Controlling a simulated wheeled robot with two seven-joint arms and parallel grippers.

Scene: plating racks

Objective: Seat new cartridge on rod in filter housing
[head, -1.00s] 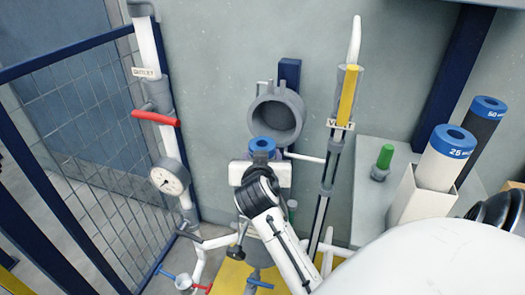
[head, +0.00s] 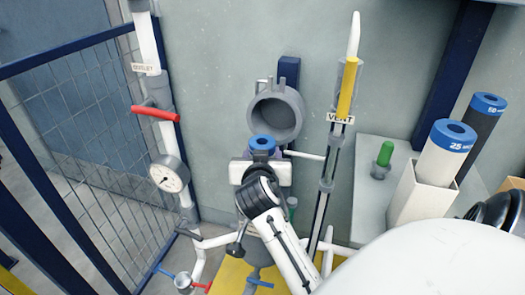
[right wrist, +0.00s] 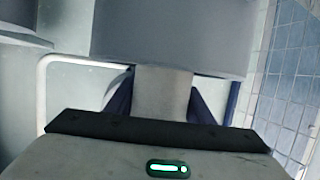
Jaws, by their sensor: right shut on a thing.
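A cartridge with a blue ring-shaped cap (head: 262,143) stands roughly upright in my right gripper (head: 260,170), which is shut on it. The white gripper hides most of its body. A round grey open-mouthed part (head: 276,113) is on the wall just behind and above the cap. A grey vessel (head: 262,246) stands below, partly behind my arm; I cannot tell whether the cartridge touches it, and the rod is hidden. In the right wrist view, a large grey cylindrical surface (right wrist: 170,40) fills the top; fingertips and cartridge are not clear there. My left gripper is out of view.
The vent pipe with its yellow handle (head: 347,88) rises close on the right. A gauge (head: 170,173) and red-handled valve (head: 155,114) stand left, before a mesh fence. A bench (head: 368,215) at right bears a green-topped item (head: 384,155) and a white holder (head: 420,205) with a cartridge.

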